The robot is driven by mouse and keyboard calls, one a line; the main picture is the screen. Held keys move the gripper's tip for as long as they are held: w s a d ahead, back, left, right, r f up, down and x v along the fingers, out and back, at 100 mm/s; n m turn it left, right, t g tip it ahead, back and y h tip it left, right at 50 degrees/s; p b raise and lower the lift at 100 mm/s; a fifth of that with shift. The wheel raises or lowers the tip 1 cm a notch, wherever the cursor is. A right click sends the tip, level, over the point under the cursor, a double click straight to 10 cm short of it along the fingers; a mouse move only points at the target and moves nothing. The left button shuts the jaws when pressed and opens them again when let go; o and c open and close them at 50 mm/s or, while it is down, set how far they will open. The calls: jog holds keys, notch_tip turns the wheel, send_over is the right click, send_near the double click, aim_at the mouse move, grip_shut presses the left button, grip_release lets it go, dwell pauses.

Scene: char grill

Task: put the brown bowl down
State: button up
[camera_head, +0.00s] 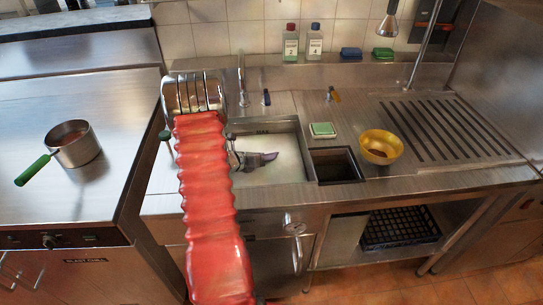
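No plainly brown bowl shows. A yellow-gold bowl (381,146) with a brown patch inside appears to rest upright on the steel counter, right of a dark square opening. My red-sleeved arm rises from the bottom and reaches to the left of the sink. A dark grey, purplish part (254,159) shows over the sink beside my arm. It looks like my gripper, but its fingers are too small and unclear to tell open from shut. It is well left of the bowl and apart from it.
A sink (285,172) and the dark square opening (335,165) lie between my arm and the bowl. A green-and-white sponge (322,129) sits behind the opening. A ridged drainboard (450,130) is clear at right. A pot (74,144) with a green handle stands left.

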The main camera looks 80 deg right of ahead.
jog(key=v, duration=1.1)
jog(key=shift+w+a+r, duration=0.1)
jog(key=shift+w+a, duration=0.15)
jog(key=shift+a, duration=0.05)
dwell(0.4)
